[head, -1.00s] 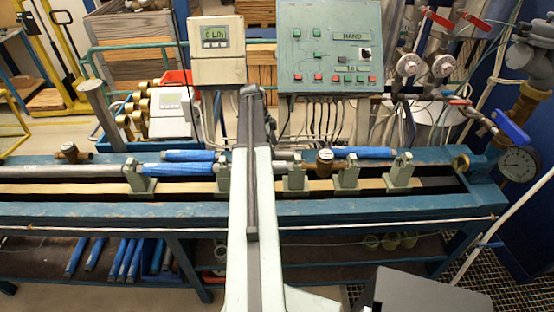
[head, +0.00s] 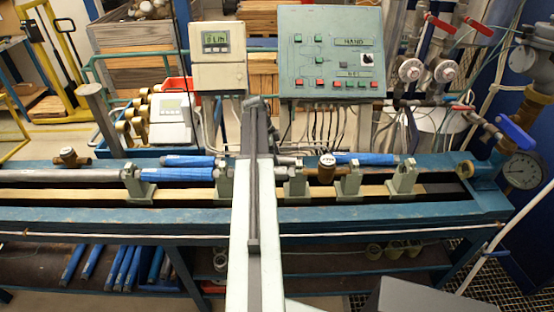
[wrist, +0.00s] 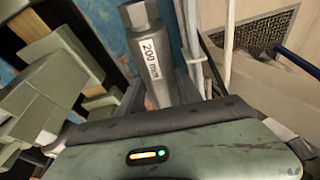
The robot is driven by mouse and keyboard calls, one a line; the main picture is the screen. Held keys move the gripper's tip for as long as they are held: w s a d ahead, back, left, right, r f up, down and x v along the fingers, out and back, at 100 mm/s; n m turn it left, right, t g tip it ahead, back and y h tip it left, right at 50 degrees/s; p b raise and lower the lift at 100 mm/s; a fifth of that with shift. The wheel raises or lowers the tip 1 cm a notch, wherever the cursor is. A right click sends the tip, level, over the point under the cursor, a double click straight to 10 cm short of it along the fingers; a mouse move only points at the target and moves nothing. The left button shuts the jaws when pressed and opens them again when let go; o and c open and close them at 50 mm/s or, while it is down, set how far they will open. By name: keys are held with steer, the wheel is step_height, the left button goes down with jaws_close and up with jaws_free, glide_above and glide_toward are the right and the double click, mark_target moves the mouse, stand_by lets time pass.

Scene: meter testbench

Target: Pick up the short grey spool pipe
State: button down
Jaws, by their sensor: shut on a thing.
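The short grey spool pipe (wrist: 150,60) shows in the wrist view with a white "200 mm" label and a hexagonal end. It lies close in front of my gripper's palm. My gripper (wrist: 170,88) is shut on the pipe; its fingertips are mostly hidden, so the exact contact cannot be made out. In the head view my arm covers the gripper and most of the pipe. A short grey end (head: 287,160) shows just right of my arm, at the back of the bench; it may be part of this pipe.
Blue-sleeved pipes (head: 178,174) and a brass meter (head: 326,172) lie along the blue bench (head: 400,211). Green-grey clamp supports (head: 405,177) stand near my arm. A control panel (head: 332,50) and a flow display box (head: 217,70) stand behind.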

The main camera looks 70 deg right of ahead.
step_height(320, 180, up, 10)
steer(key=p, duration=1)
steer(key=shift+r, duration=0.1)
steer(key=s+a+r+n+p, duration=0.1)
steer(key=s+a+r+p, duration=0.2)
steer(key=a+r+p, duration=0.3)
steer(key=a, duration=0.4)
steer(key=shift+s+r, duration=0.25)
steer(key=shift+s, duration=0.15)
steer(key=shift+a, duration=0.1)
